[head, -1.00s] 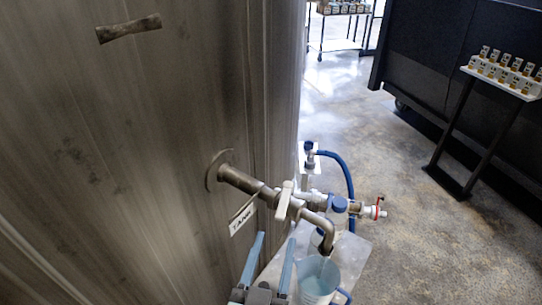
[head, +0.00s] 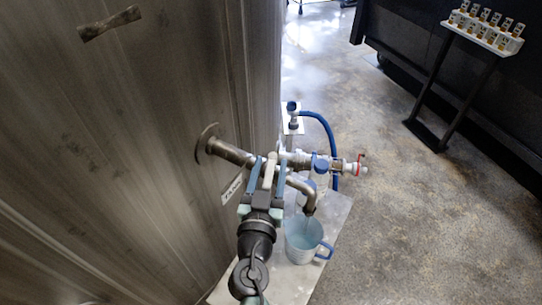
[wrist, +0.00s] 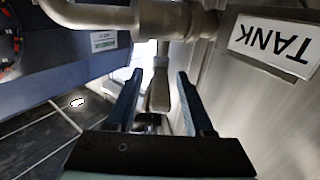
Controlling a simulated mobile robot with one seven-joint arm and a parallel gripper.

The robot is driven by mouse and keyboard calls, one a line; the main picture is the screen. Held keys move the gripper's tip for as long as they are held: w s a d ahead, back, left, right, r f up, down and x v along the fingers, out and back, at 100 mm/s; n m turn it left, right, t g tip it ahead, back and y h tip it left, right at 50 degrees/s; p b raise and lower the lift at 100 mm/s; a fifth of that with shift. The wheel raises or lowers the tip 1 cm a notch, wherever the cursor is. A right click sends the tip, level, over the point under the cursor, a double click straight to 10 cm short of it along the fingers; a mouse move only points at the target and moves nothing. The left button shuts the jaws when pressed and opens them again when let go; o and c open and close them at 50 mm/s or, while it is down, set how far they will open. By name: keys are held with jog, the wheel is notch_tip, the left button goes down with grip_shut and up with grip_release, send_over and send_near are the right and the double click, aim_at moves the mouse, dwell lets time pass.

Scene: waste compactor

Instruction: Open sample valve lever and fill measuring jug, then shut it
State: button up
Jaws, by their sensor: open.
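The sample valve lever (head: 269,171) is a pale handle on the metal pipe coming out of the tank (head: 150,120). My gripper (head: 264,172) is open with its blue fingers on either side of the lever. In the wrist view the lever (wrist: 159,92) stands between the two fingers (wrist: 160,98), with visible gaps. The spout (head: 307,195) curves down over the measuring jug (head: 297,243). A faint pale streak shows below the spout, perhaps liquid. The clear jug with a blue handle stands upright and looks bluish inside; its fill level is unclear.
The jug stands on a pale ledge (head: 277,283) beside the tank. A blue hose (head: 329,130) and a red-handled tap (head: 360,162) sit behind and right of the valve. A rack of sample bottles (head: 487,31) stands far right. The floor between is clear.

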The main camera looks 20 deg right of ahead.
jog(key=shift+x, duration=0.85)
grip_shut()
dwell(0.9)
